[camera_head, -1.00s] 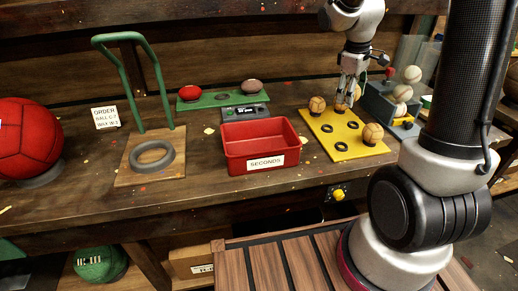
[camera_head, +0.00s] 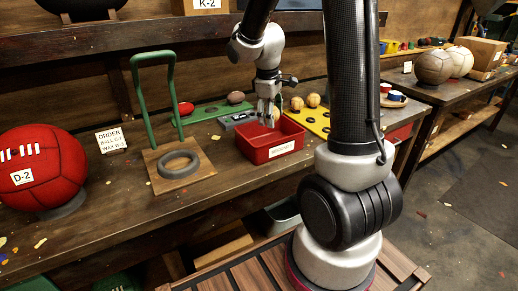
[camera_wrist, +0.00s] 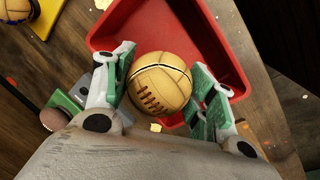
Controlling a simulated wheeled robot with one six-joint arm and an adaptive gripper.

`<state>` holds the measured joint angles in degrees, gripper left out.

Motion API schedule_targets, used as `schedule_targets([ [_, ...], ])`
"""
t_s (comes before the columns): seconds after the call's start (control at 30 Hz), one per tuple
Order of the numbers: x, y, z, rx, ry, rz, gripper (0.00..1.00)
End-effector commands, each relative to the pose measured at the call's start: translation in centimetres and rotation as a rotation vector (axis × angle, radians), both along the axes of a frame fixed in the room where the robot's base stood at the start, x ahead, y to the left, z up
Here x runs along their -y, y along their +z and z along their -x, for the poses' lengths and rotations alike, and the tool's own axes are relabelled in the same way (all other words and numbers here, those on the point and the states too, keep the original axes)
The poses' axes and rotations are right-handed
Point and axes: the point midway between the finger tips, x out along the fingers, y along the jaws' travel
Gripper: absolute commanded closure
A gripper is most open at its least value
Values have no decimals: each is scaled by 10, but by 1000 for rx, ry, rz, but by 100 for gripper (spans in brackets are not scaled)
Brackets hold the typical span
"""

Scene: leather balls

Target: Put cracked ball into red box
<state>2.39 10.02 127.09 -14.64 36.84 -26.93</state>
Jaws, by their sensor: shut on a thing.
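A tan ball with reddish-brown laces and a dark line across it (camera_wrist: 160,82) sits between the green-padded fingers of my gripper (camera_wrist: 163,95) in the wrist view. My gripper (camera_head: 267,112) is shut on this ball and holds it over the red box (camera_head: 255,152) in the head view. The red box also fills the upper middle of the wrist view (camera_wrist: 128,22), behind the ball. In the head view the fingers partly hide the ball. Whether the dark line is a crack or a seam, I cannot tell.
Two tan balls (camera_head: 313,100) remain on the yellow tray (camera_head: 318,123) right of the box. A green balance (camera_head: 208,112) with a red and a brown ball stands behind left. A green-handled stand (camera_head: 150,157) and a large red ball (camera_head: 42,165) are on the left.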

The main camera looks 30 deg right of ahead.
Motion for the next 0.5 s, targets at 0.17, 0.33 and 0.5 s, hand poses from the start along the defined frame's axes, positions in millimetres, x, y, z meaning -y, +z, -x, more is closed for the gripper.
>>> schedule_targets([
  [0.17, 0, -37, 1, -5, -2, -2, 71],
  [0.33, 0, -55, 0, -2, -1, -1, 71],
  [0.5, 0, -81, 1, -5, -1, 0, 71],
])
